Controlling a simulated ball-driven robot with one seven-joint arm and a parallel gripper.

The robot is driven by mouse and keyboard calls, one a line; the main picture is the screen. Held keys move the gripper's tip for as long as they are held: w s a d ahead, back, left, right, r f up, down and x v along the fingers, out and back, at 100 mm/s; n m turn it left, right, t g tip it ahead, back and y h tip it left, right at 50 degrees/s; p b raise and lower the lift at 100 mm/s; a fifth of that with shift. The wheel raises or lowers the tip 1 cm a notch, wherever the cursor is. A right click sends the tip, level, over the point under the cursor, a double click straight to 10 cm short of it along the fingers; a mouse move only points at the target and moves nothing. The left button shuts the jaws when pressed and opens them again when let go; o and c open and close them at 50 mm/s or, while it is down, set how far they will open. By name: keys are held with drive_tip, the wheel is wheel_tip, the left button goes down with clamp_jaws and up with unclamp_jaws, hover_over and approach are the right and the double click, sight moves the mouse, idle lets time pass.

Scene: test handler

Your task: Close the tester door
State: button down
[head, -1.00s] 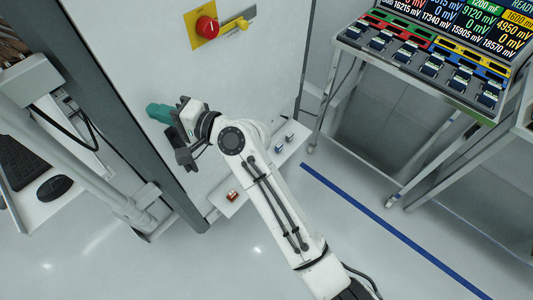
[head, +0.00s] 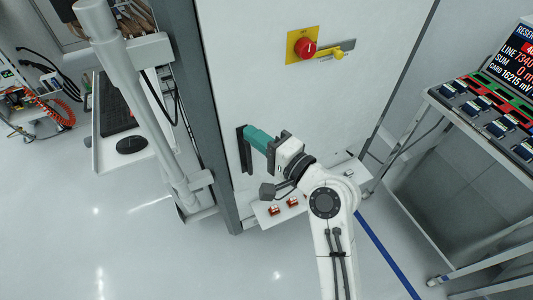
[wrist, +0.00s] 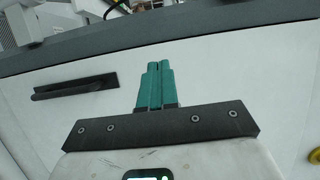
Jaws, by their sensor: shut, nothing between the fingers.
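A large white panel (head: 240,45) with a dark grey upright edge fills the middle of the head view. I take it as the tester door, but I cannot tell whether it is open or closed. A black bar handle (head: 243,150) is on it, and it also shows left of my fingers in the wrist view (wrist: 75,87). My gripper (head: 250,132) has teal fingers, shut together and empty. They point at the white panel, beside the handle. In the wrist view the fingers (wrist: 153,68) are apart from the handle; contact with the panel cannot be told.
A red knob (head: 305,47) on a yellow plate is higher on the white face. A low shelf (head: 262,219) with small red items is below my gripper. A grey post (head: 140,95) and a desk with a mouse (head: 131,145) stand left. A test rack (head: 480,105) stands right.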

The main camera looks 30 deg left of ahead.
drive_tip(key=s+d, duration=0.1)
drive_tip(key=d, duration=0.1)
drive_tip(key=s+d, duration=0.1)
drive_tip(key=s, duration=0.1)
drive_tip(key=shift+d+b, duration=0.3)
drive_tip(key=shift+d, duration=0.1)
drive_tip(key=s+d+f+n+h, duration=0.1)
drive_tip(key=s+d+f+h, duration=0.3)
drive_tip(key=d+f, duration=0.6)
drive_tip(key=s+d+f+n+h, duration=0.15)
drive_tip(key=d+f+h, duration=0.45)
drive_tip(key=d, duration=0.6)
drive_tip(key=s+d+f+g+h, duration=0.2)
drive_tip(key=s+d+f+h, duration=0.1)
drive_tip(key=s+d, duration=0.6)
drive_tip(key=s+d+f+g+h, duration=0.2)
drive_tip(key=s+d+f+h, duration=0.1)
drive_tip(key=s+d, duration=0.6)
drive_tip(key=d+h, duration=0.1)
drive_tip(key=d, duration=0.3)
drive_tip(key=shift+s+h, duration=0.3)
drive_tip(key=shift+s, duration=0.05)
drive_tip(key=c, duration=1.8)
unclamp_jaws()
drive_tip(key=shift+d+n, duration=0.1)
drive_tip(key=shift+n, duration=0.15)
